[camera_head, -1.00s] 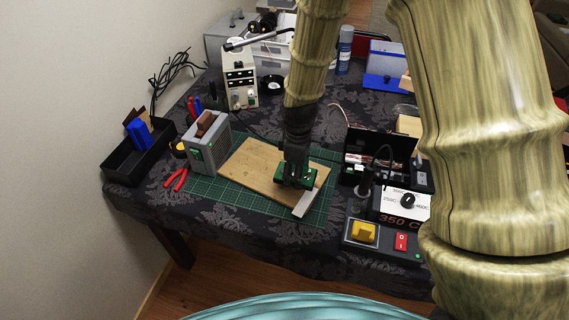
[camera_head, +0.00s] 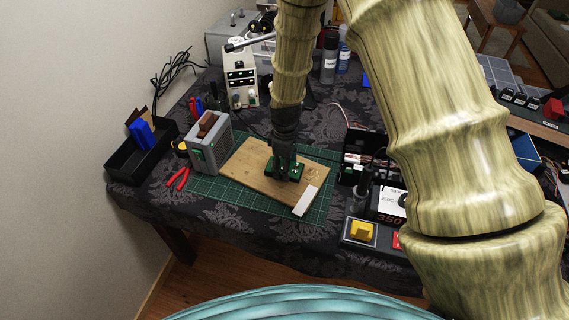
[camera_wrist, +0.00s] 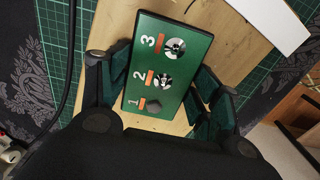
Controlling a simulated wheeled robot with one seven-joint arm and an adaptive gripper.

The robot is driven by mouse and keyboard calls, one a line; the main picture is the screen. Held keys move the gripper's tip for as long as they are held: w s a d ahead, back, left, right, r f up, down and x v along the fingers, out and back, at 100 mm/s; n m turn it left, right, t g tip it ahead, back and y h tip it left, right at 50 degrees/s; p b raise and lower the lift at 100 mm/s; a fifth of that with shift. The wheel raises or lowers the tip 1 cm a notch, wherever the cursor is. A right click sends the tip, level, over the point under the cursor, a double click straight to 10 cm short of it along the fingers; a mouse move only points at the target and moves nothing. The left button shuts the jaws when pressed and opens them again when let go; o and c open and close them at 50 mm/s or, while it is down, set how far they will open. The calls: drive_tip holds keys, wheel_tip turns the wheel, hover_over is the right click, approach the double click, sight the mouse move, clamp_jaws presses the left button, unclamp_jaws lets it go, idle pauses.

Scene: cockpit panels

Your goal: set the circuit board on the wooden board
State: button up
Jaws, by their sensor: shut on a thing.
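The circuit board (camera_wrist: 165,72) is a green block marked 1, 2 and 3, with small metal fittings on its face. In the head view the green circuit board (camera_head: 298,167) is at the wooden board, partly hidden by my gripper. My gripper (camera_head: 284,172) points down over the wooden board. In the wrist view my gripper (camera_wrist: 158,95) has its fingers along both long sides of the circuit board, shut on it. The wooden board (camera_head: 246,164) lies flat on a green cutting mat. I cannot tell whether the circuit board touches the wood.
The cutting mat (camera_head: 203,189) lies on a dark patterned table. A grey box (camera_head: 208,146) stands left of the wooden board. A white strip (camera_head: 306,201) lies at its front right corner. Red pliers (camera_head: 178,178), a black bin (camera_head: 139,158) and a control box with yellow button (camera_head: 361,231) stand nearby.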

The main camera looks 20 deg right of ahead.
drive_tip(key=shift+f, duration=0.1)
drive_tip(key=o, duration=1.1)
drive_tip(key=shift+r+b, duration=1.15)
drive_tip(key=shift+r, duration=5)
